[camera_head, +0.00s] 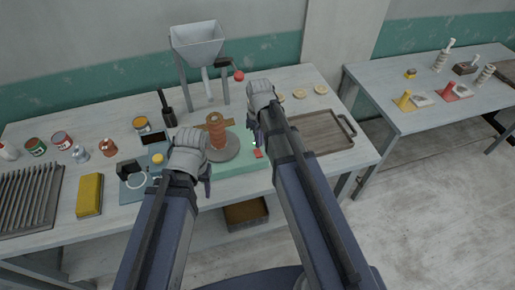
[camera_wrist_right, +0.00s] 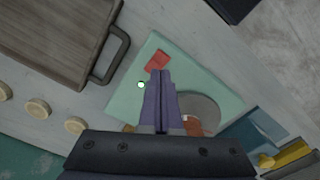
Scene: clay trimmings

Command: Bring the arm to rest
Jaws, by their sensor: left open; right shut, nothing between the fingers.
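My left gripper (camera_head: 206,184) is open over the front of the table, at the left front of the grey turntable (camera_head: 224,152). Its fingers are largely hidden by its wrist in the head view. My right gripper (camera_head: 258,142) is to the right of the turntable, over the pale green mat (camera_head: 231,168). In the right wrist view its purple fingers (camera_wrist_right: 160,75) are shut with nothing between them. Their tips appear close to a small red piece (camera_wrist_right: 157,60) on the mat; I cannot tell whether they touch. A brown clay piece (camera_head: 216,130) stands on the turntable.
A hopper (camera_head: 197,45) on legs stands behind. A wooden tray (camera_head: 318,132) lies right, with pale discs (camera_head: 299,94) behind it. Left are a yellow block (camera_head: 90,195), a ribbed rack (camera_head: 28,200) and several jars (camera_head: 62,141). A second table (camera_head: 430,115) stands farther right.

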